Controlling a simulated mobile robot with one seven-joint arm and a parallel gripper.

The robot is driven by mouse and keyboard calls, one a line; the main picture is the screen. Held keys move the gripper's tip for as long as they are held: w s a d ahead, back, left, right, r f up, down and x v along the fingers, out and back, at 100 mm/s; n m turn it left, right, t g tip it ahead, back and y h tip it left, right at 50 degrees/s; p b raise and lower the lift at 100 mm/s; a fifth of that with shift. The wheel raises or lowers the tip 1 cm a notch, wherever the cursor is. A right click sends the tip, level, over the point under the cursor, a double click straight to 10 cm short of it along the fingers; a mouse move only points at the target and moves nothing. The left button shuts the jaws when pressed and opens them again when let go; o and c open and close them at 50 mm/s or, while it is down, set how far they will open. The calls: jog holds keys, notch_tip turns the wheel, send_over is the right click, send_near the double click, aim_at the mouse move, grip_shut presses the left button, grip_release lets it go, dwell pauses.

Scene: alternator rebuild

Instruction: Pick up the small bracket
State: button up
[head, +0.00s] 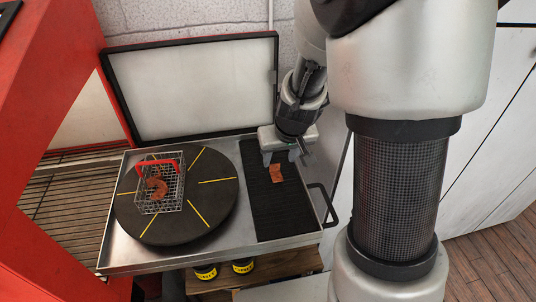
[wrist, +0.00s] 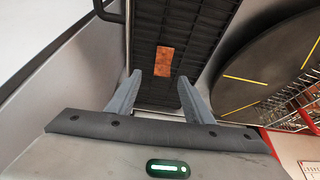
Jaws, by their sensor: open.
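The small bracket (head: 276,173) is a copper-brown flat piece lying on the black ribbed mat (head: 285,215) at the right of the metal tray. In the wrist view the bracket (wrist: 164,60) lies ahead of the fingertips, roughly in line with the gap between them. My gripper (head: 282,158) is open and empty, just behind the bracket in the head view. Its two grey fingers also show in the wrist view (wrist: 160,80), apart from each other and not touching the bracket.
A round black turntable (head: 215,205) with yellow lines stands left of the mat. On it is a wire basket (head: 170,200) with a red handle and brown parts inside. The tray has a raised lid (head: 195,85) behind and a handle (head: 325,203) at right. Yellow-black cans (head: 206,272) stand below.

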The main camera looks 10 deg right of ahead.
aim_at(275, 164)
jog(key=shift+w+a+b+x, duration=0.1)
jog(key=shift+b+x, duration=0.25)
jog(key=shift+x, duration=1.15)
jog(key=shift+w+a+b+x, duration=0.15)
jog(key=shift+b+x, duration=0.2)
jog(key=shift+x, duration=1.15)
jog(key=shift+r, duration=0.15)
jog(key=c, duration=1.2)
